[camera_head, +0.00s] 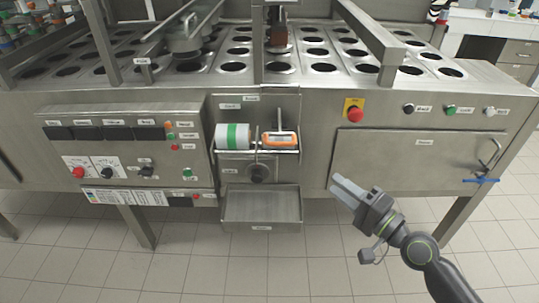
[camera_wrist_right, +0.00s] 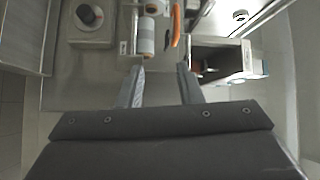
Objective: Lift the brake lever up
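A thin upright metal lever (camera_head: 256,150) rises from a black round hub (camera_head: 258,173) on the machine's front, below a small shelf. I take it for the brake lever; the label beside it is too small to read. My right gripper (camera_head: 338,186) is to the right of and a little lower than the hub, apart from it, in front of the cabinet. In the right wrist view its two fingers (camera_wrist_right: 160,85) are spread with nothing between them. My left gripper is not in view.
A green-striped white roll (camera_head: 232,136) and an orange device (camera_head: 280,139) sit above the hub. A metal tray (camera_head: 262,207) juts out below it. A red button (camera_head: 355,114) and a door (camera_head: 415,160) with a handle are at right. Open floor lies in front.

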